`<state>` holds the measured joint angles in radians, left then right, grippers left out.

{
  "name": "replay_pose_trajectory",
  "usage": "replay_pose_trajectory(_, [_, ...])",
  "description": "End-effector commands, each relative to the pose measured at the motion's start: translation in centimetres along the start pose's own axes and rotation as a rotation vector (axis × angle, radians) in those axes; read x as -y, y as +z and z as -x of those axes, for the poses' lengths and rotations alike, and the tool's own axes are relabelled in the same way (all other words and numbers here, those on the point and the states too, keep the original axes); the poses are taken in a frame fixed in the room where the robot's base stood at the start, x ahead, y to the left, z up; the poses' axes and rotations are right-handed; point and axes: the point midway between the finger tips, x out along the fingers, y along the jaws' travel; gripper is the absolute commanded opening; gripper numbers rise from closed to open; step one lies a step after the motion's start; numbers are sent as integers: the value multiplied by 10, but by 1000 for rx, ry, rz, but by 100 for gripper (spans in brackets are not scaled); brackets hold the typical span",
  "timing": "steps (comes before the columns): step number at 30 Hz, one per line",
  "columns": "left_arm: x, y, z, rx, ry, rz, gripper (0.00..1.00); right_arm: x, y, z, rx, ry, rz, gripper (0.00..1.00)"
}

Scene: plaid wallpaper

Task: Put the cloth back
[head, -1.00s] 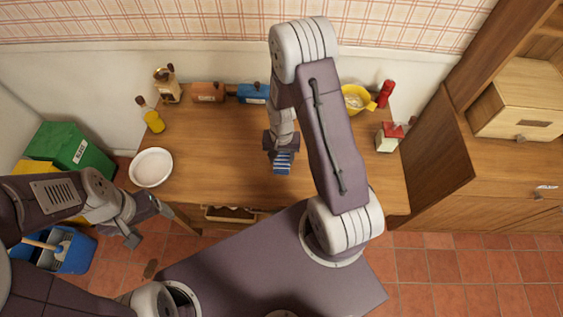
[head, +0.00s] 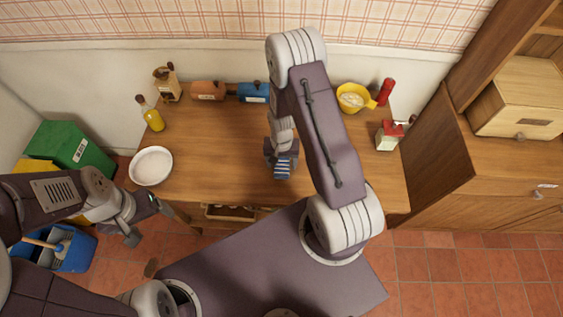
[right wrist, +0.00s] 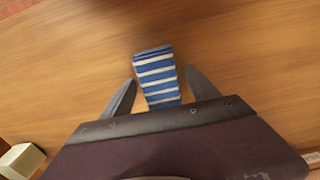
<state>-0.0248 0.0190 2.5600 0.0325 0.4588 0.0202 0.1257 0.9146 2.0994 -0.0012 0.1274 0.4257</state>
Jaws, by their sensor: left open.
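The cloth (head: 283,168) is blue with white stripes. In the head view it pokes out from under my right gripper (head: 282,160), above the front middle part of the wooden table. In the right wrist view the folded cloth (right wrist: 157,78) lies between the two fingers of my right gripper (right wrist: 160,76) and reaches past their tips. It keeps its place in the gripper as the arm moves, so I take it as held. My left gripper (head: 144,221) is open and empty, off the table's front left corner. A drawer (head: 230,213) in the table front stands partly open.
On the table (head: 220,160) are a white bowl (head: 151,166), an oil bottle (head: 151,115), orange (head: 208,91) and blue (head: 253,92) containers, a yellow bowl (head: 352,98), a red bottle (head: 386,91) and a small box (head: 387,137). A cabinet (head: 480,185) stands at right.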

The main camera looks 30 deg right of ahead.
Motion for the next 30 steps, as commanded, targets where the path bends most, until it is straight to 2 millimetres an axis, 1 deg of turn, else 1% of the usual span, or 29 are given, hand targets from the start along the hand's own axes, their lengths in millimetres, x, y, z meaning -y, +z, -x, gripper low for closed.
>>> replay_pose_trajectory(4, [0, 0, 2, 0, 0, 0, 77, 0, 0, 2, 0, 0, 0, 70])
replay_pose_trajectory(6, [0, 0, 4, 0, 0, 0, 77, 0, 0, 8, -1, -1, 0, 70])
replay_pose_trajectory(8, [0, 0, 3, 0, 0, 0, 77, 1, -2, 16, -4, -2, 0, 70])
replay_pose_trajectory(11, [0, 0, 3, 0, 0, 0, 77, 1, -2, 38, -6, -3, 0, 70])
replay_pose_trajectory(15, [0, 0, 3, 0, 0, 0, 77, 1, -2, 75, -6, -3, 0, 70])
replay_pose_trajectory(18, [0, 0, 4, 0, 0, 0, 77, 1, -2, 98, -6, -3, 0, 70])
replay_pose_trajectory(21, [0, 0, 4, 0, 0, 0, 77, 0, -1, 114, -3, -1, 0, 70])
replay_pose_trajectory(24, [0, 0, 4, 0, 0, 0, 77, 0, 0, 122, -1, 0, 0, 70])
replay_pose_trajectory(28, [0, 0, 4, 0, 0, 0, 77, 0, 0, 125, -1, 0, 1, 70])
replay_pose_trajectory(29, [0, 0, 4, 0, 0, 0, 77, 0, 2, 127, -2, -1, 10, 70])
replay_pose_trajectory(30, [0, 0, 4, 0, 0, 0, 77, 2, 7, 133, -9, -5, 40, 70])
